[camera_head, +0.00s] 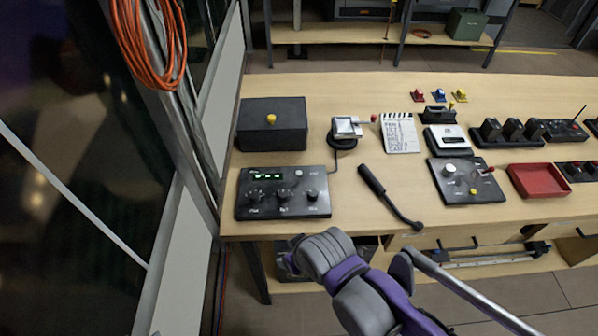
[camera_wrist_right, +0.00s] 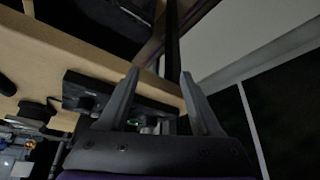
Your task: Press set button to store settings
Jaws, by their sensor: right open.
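A dark control panel (camera_head: 270,208) lies at the near left of the wooden table, with a green lit display (camera_head: 268,176) and several black knobs. A small pale round button (camera_head: 299,173) sits right of the display; the labels are too small to read. My right arm reaches in from the lower right, its grey and purple links in front of the table edge below the panel. My right gripper (camera_wrist_right: 159,73) is open, with nothing held between its fingers. The panel (camera_wrist_right: 88,86) and its green display show behind the fingers in the right wrist view. My left gripper is out of view.
A black box with a yellow knob (camera_head: 271,121) stands behind the panel, close to the wall. A black lever (camera_head: 385,195) lies right of the panel.

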